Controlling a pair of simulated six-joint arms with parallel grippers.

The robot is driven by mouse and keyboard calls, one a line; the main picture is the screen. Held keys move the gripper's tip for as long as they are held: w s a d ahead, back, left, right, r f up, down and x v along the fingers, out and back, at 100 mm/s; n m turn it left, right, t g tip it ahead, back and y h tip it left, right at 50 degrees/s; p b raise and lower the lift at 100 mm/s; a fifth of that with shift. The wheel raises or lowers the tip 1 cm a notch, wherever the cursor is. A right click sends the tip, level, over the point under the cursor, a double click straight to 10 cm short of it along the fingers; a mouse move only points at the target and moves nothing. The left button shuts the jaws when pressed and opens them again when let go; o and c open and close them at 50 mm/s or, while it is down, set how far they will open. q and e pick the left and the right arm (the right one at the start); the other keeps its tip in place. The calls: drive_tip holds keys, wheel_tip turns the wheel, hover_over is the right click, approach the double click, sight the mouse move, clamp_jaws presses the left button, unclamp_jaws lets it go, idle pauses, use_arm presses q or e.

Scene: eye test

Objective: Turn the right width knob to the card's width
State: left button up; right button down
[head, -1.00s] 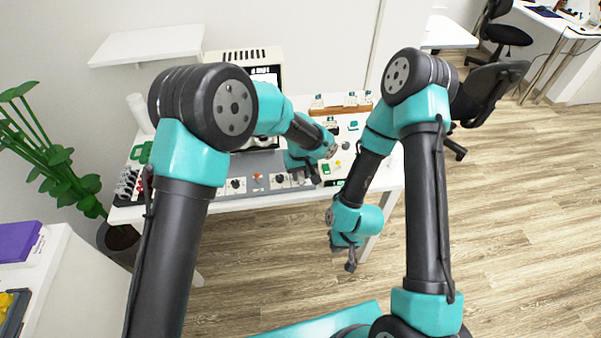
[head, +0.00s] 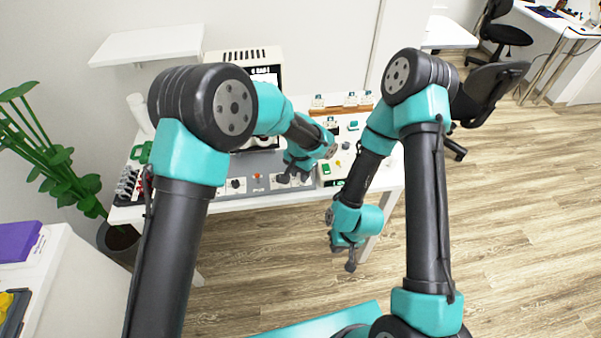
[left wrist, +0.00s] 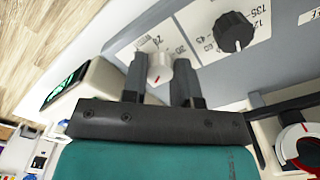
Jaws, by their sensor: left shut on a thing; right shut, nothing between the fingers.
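In the left wrist view, a white knob (left wrist: 158,64) with a red mark sits on a grey panel with a printed white scale. My left gripper (left wrist: 161,76) is shut on this knob, one dark finger on each side. In the head view, my left gripper (head: 294,176) is at the front panel (head: 220,195) of the device on the table, hiding the knob. My right gripper (head: 350,262) is shut and empty, hanging low in front of the table. Small cards (head: 349,100) stand on a wooden strip at the back; their print is too small to read.
A black knob (left wrist: 233,32) with a numbered scale is beside the held one. A box with a green display (left wrist: 66,88) stands close on the other side. In the head view, a white box (head: 338,150) with buttons is right of my left gripper.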

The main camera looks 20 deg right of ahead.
use_arm(q)
drive_tip(key=m, duration=0.6)
drive_tip(key=shift+m, duration=0.3)
idle(0.4)
drive_tip(key=o, duration=0.9)
drive_tip(key=shift+o, duration=0.2)
drive_tip(key=shift+r, duration=0.1)
wheel_tip(320, 180, up, 17)
drive_tip(key=shift+r, duration=0.15)
